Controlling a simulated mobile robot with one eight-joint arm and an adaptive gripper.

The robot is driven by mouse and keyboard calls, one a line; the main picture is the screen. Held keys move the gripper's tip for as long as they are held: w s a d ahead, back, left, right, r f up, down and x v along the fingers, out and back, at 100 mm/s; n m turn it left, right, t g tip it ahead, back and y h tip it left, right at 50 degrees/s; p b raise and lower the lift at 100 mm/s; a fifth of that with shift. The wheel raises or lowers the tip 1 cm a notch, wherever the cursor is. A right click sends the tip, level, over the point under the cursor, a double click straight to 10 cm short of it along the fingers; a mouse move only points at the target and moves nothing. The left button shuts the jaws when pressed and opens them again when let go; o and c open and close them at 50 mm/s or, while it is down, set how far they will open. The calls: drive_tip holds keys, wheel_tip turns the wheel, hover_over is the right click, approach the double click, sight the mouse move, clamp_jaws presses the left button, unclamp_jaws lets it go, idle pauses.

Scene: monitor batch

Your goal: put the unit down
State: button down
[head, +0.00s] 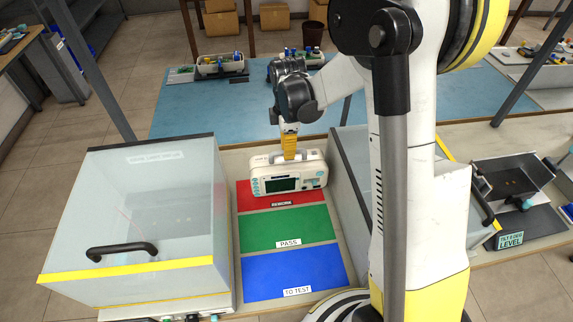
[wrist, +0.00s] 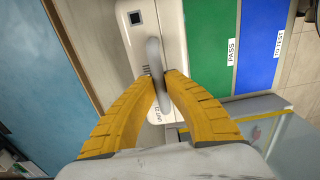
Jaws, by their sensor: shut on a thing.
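The unit is a white monitor (head: 295,184) with a dark screen and blue-green buttons, upright over the red field (head: 252,204) at the far end of the mat. My gripper (head: 289,156) comes down from above, with its yellow fingers shut on the unit's top handle. In the wrist view the fingertips (wrist: 164,80) close around the grey handle (wrist: 154,55), and the unit's white top (wrist: 173,42) lies beneath. I cannot tell whether the unit's base touches the red field. The unit hides much of that field.
The green PASS field (head: 275,232) and blue TO TEST field (head: 291,272) are empty. A clear-walled box with a black handle (head: 122,250) stands at left, another enclosure (head: 352,172) close at right. A blue-topped bench (head: 200,113) lies behind.

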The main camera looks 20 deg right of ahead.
sight(288, 161)
drive_tip(key=shift+f+b, duration=0.5)
drive_tip(key=shift+f, duration=1.55)
drive_tip(key=shift+f, duration=0.2)
drive_tip(key=c, duration=1.6)
unclamp_jaws()
drive_tip(key=shift+r, duration=0.15)
